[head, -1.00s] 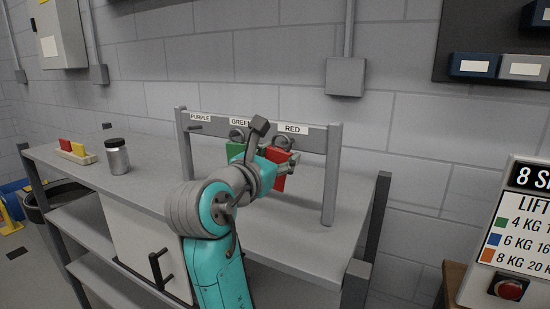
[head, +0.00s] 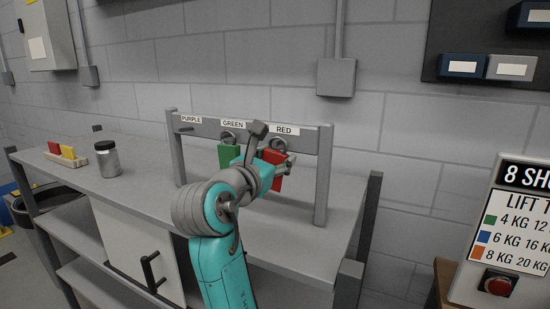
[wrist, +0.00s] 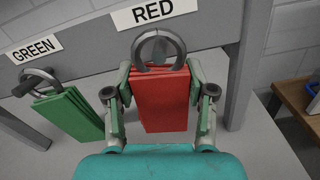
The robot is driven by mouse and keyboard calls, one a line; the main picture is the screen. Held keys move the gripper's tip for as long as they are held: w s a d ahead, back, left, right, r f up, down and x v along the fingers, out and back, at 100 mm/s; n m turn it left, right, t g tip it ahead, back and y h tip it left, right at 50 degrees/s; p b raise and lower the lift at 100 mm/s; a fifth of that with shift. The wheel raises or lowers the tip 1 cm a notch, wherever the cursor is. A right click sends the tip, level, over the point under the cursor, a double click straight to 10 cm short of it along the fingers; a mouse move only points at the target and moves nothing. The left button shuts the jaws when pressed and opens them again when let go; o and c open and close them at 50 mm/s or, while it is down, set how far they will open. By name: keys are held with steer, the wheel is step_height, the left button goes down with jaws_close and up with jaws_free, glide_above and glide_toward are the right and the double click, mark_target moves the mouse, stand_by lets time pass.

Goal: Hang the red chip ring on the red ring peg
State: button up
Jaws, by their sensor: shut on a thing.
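The red chip ring (wrist: 162,100) is a stack of red chips on a grey ring. It shows in the wrist view between the fingers of my gripper (wrist: 163,92), which is shut on the chips. In the head view the red chips (head: 272,156) are partly behind my gripper (head: 276,160). The grey ring (wrist: 136,52) stands up at the red ring peg (wrist: 159,46), below the RED label (wrist: 153,12). The peg's end shows inside the ring's opening; whether the ring rests on it I cannot tell.
A green chip ring (wrist: 66,112) hangs at the GREEN label, left of my gripper. The PURPLE peg (head: 187,130) is bare. A rack post (head: 323,175) stands close on the right. A jar (head: 107,159) and a chip holder (head: 66,158) stand on the bench's left.

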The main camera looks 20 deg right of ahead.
steer(key=o, duration=1.3)
steer(key=shift+c, duration=0.2)
step_height(320, 180, up, 10)
steer(key=shift+f, duration=0.1)
